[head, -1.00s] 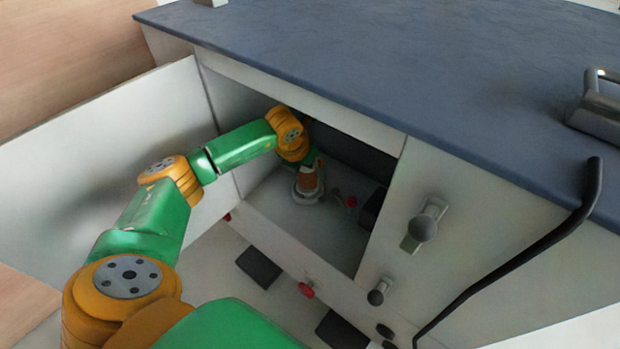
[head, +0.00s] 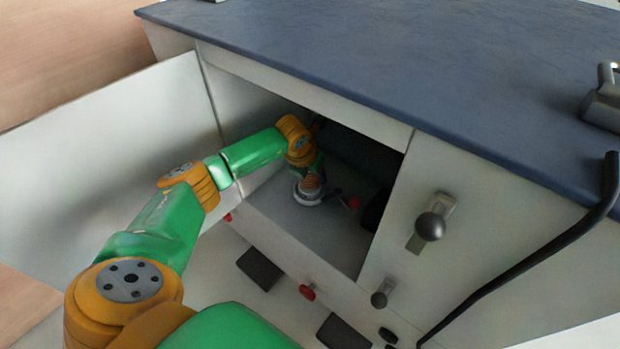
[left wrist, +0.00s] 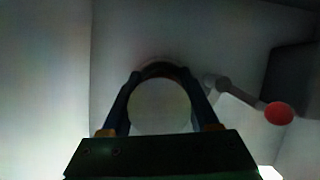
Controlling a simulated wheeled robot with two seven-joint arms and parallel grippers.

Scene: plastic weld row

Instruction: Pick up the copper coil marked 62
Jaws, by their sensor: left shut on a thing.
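A round spool with a coppery-brown middle and a pale grey rim (head: 308,196) is inside the open cabinet bay. It looks like the copper coil, but no number 62 can be read. My left gripper (head: 312,180) reaches into the bay from above and is shut on it. In the left wrist view the coil's pale round end (left wrist: 160,106) fills the space between the two dark fingers (left wrist: 160,100). Whether the coil touches the bay floor cannot be told. My right gripper is not in view.
A grey lever with a red knob (head: 354,203) lies close to the right of the coil; its knob (left wrist: 279,113) also shows in the wrist view. A dark block (head: 376,210) stands at the bay's right. The open white door (head: 110,130) and blue-grey countertop (head: 400,70) bound the opening.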

